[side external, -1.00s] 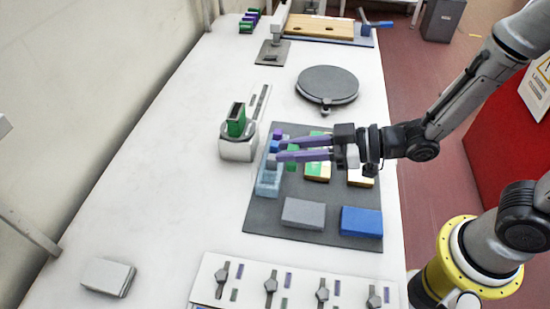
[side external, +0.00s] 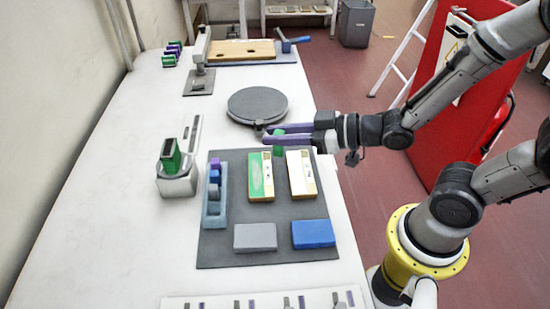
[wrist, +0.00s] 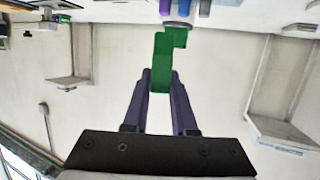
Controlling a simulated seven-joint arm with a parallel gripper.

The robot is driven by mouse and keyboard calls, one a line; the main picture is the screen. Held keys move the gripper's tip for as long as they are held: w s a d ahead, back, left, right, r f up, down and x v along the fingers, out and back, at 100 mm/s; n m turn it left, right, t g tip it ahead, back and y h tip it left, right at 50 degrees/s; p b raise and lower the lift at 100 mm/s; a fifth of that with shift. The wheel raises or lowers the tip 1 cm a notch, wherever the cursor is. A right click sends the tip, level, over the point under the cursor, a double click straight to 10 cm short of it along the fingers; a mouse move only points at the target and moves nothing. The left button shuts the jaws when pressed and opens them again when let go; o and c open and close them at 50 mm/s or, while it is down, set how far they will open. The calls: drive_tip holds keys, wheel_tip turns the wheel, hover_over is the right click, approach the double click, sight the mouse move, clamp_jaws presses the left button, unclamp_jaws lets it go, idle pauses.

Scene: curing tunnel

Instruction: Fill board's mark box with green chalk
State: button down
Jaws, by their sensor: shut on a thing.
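My gripper (side external: 266,135) has purple fingers and is shut on a green chalk (side external: 278,151), which hangs below the fingers above the far part of the dark mat. The chalk also shows between the fingers in the wrist view (wrist: 160,75). Below are two boards: one with a green face (side external: 261,180) and one with a white face (side external: 301,178). Small marks lie on them, too small to tell apart. The gripper is beyond their far ends, and the chalk appears clear of both. A light blue chalk tray (side external: 213,214) stands left of the boards with purple and blue chalks in it.
A grey block (side external: 255,237) and a blue block (side external: 313,234) lie at the mat's near edge. A white holder (side external: 177,184) with a green piece stands left of the mat. A round dark plate (side external: 257,104) is just beyond the gripper.

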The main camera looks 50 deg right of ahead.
drive_tip(key=w+d+f+m+t+h, duration=0.1)
drive_tip(key=d+m+h, duration=0.2)
drive_tip(key=d, duration=0.4)
drive_tip(key=w+d+f+m+h, duration=0.1)
drive_tip(key=d+f+m+h, duration=0.15)
drive_tip(key=d, duration=0.35)
drive_tip(key=shift+h, duration=0.35)
drive_tip(key=shift+d+f, duration=0.1)
drive_tip(key=shift+f, duration=3.1)
drive_tip(key=shift+s+a+f, duration=0.1)
drive_tip(key=shift+a+f, duration=0.1)
drive_tip(key=shift+s+a, duration=0.25)
drive_tip(key=shift+a, duration=0.05)
drive_tip(key=shift+w+d, duration=0.15)
drive_tip(key=shift+d, duration=0.1)
drive_tip(key=shift+f, duration=0.2)
drive_tip(key=shift+s+a, duration=0.2)
drive_tip(key=shift+a, duration=0.1)
drive_tip(key=shift+w+d, duration=0.6)
drive_tip(key=shift+d, duration=0.1)
drive_tip(key=shift+s+a, duration=0.55)
drive_tip(key=shift+w+d, duration=0.35)
drive_tip(key=shift+w, duration=0.05)
drive_tip(key=shift+s+a, duration=0.35)
drive_tip(key=shift+a, duration=0.05)
drive_tip(key=shift+r, duration=0.25)
wheel_tip(320, 180, up, 8)
drive_tip(key=shift+f, duration=0.15)
